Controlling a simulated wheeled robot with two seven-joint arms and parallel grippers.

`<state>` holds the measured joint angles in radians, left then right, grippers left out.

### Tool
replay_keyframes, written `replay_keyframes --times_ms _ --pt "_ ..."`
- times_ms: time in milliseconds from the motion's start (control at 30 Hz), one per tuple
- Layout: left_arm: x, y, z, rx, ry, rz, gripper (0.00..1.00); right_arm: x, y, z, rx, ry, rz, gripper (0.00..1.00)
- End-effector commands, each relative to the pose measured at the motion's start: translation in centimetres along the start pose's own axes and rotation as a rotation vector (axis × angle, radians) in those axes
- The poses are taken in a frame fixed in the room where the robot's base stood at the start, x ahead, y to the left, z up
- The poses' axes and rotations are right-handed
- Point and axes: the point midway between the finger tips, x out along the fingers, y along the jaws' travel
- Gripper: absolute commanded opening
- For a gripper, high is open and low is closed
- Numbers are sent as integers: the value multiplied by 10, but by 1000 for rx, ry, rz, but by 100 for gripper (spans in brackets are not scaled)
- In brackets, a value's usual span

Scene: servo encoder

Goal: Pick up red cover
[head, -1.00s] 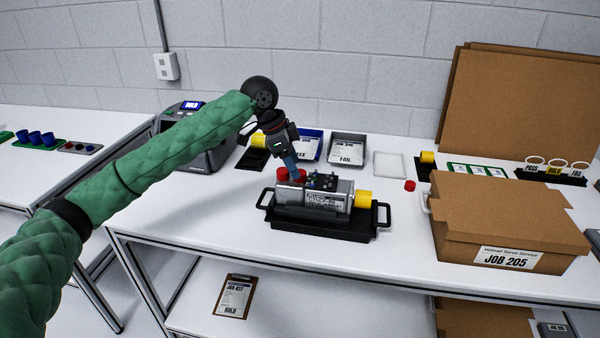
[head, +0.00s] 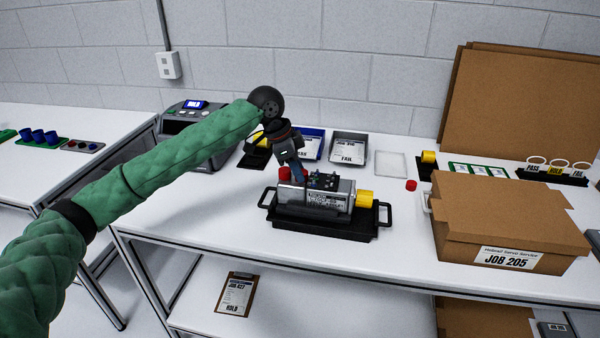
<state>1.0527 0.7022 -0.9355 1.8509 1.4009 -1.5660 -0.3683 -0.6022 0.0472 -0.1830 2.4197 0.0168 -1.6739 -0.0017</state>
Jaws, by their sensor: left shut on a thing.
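A silver servo unit (head: 322,197) with a printed label and a yellow cap (head: 364,200) at its right end lies in a black tray with handles (head: 325,227). The red cover (head: 284,174) shows at the unit's upper left end, partly hidden behind my fingers. My left gripper (head: 300,181) points down there and is shut on the red cover; its fingertips are small and dark, so the exact contact is hard to see. A separate small red cap (head: 411,185) lies on the table to the right. My right gripper is not in view.
A JOB 205 cardboard box (head: 510,225) stands to the right. Behind the tray are a FAIL bin (head: 348,149), a blue bin (head: 312,145) and a clear tray (head: 391,166). A grey HOLD machine (head: 195,125) stands at the back left. The table left of the tray is clear.

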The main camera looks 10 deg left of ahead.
Motion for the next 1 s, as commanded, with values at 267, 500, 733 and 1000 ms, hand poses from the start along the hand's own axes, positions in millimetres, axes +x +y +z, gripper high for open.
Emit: replay_keyframes --times_ms 267,500,733,1000 --pt "-22 -1 -10 2 2 -3 8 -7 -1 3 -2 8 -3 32" --pt "-43 20 -52 6 2 0 8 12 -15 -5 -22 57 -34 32" --pt "-54 44 -97 4 2 -1 8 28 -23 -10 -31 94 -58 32" --pt "-62 61 -127 1 1 1 8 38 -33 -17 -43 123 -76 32"
